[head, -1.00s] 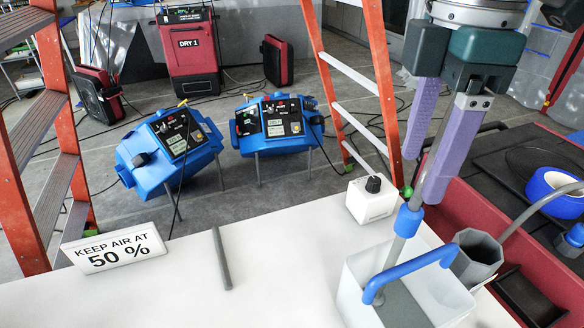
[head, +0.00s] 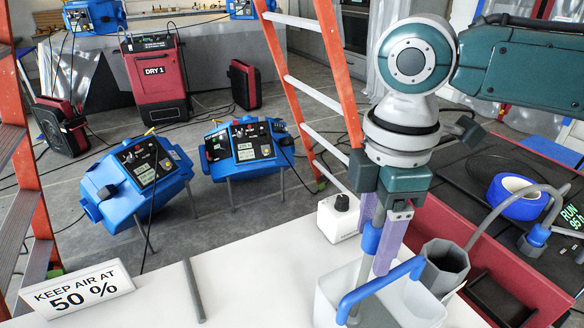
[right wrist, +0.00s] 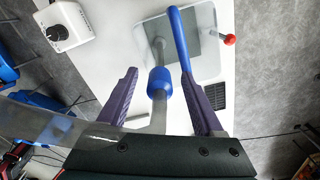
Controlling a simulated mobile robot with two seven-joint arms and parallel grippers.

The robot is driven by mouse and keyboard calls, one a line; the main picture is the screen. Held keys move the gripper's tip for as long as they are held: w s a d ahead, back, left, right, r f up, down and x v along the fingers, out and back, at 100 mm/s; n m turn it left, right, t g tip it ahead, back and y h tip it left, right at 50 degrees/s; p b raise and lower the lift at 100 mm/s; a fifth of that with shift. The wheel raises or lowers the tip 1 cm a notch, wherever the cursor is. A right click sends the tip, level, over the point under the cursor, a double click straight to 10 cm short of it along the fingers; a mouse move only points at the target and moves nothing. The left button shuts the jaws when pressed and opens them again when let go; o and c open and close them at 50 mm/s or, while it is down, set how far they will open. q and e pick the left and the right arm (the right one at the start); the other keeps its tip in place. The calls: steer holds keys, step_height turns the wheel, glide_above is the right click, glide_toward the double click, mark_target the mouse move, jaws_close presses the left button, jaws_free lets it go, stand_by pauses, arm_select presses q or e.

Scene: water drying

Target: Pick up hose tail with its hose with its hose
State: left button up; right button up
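The hose tail, a grey tube with a blue collar (head: 371,238), stands upright, its lower end in a white bin (head: 327,305). In the right wrist view the collar (right wrist: 159,82) lies between my purple fingers. My right gripper (head: 378,250) points down over the tube, one finger on each side. In the right wrist view the gripper (right wrist: 159,76) is open, with gaps between the fingers and the tube. A blue hooked handle (head: 378,287) rises beside the tube; it is close to the right finger in the wrist view. My left gripper is out of view.
A white box with a black knob (head: 338,218) stands behind the bin. A grey cup (head: 445,266) stands right of it, near a red tray (head: 535,275). The white table between is clear.

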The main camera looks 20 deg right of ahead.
jaws_close()
stand_by(0.3)
stand_by(1.0)
